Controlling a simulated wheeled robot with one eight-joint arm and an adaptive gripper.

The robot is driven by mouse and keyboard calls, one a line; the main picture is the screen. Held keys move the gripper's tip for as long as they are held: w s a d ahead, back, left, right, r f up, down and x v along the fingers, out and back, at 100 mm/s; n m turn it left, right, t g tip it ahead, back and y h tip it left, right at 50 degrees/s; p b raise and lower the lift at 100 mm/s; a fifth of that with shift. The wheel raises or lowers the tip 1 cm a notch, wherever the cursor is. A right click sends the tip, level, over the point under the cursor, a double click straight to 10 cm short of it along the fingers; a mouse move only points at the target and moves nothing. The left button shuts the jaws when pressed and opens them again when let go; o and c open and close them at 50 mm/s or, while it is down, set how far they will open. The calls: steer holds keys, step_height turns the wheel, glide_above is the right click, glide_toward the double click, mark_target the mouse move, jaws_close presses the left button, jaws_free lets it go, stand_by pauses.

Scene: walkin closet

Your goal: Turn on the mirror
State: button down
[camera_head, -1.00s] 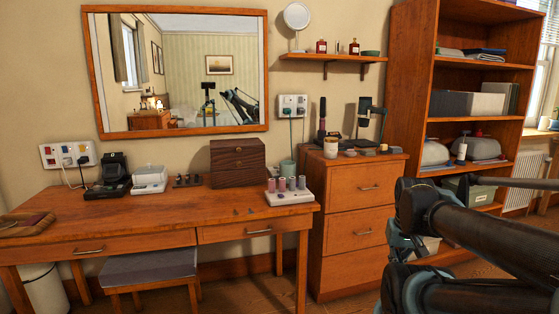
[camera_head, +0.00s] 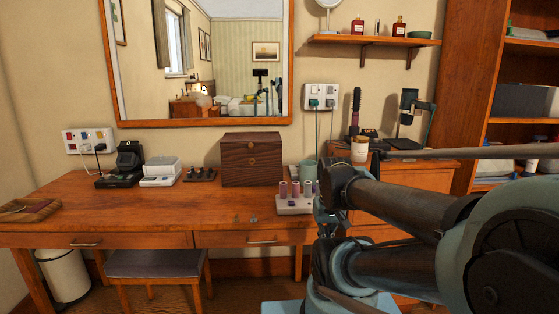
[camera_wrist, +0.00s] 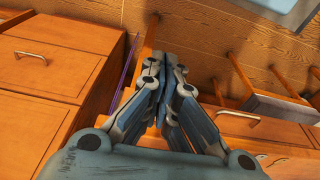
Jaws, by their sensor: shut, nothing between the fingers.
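A large wood-framed wall mirror (camera_head: 205,60) hangs above the desk in the head view, its top cut off. A small round mirror (camera_head: 328,14) stands on the wall shelf, mostly cut off at the top edge. A wall plate with coloured switches and a plug (camera_head: 88,141) is left of the desk-top items. A second wall plate (camera_head: 321,97) with green plugs is right of the large mirror. My gripper (camera_wrist: 168,62) is shut and empty in the wrist view, above the floor between drawer fronts and the stool. It touches neither mirror. I cannot make out its fingertips in the head view.
The desk (camera_head: 110,205) carries a brown box (camera_head: 252,165), a roller set (camera_head: 294,205) and small devices. The stool (camera_head: 155,265) is under it. Drawers and the bookcase (camera_head: 470,85) stand right, partly behind my arm.

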steer(key=shift+w, duration=0.2)
steer(key=w+r+t, duration=0.1)
steer(key=w+r, duration=0.6)
steer(key=w, duration=0.3)
steer(key=w+r+t, duration=0.2)
steer(key=w+r, duration=0.5)
steer(key=w, duration=0.4)
steer(key=w+r+t, duration=0.1)
steer(key=w+r, duration=0.1)
steer(key=w, duration=1.2)
steer(key=w+r+t, duration=0.1)
steer(key=w+r, duration=0.2)
steer(key=w, duration=1.1)
steer(key=shift+w+a, duration=0.15)
steer(key=shift+a, duration=0.05)
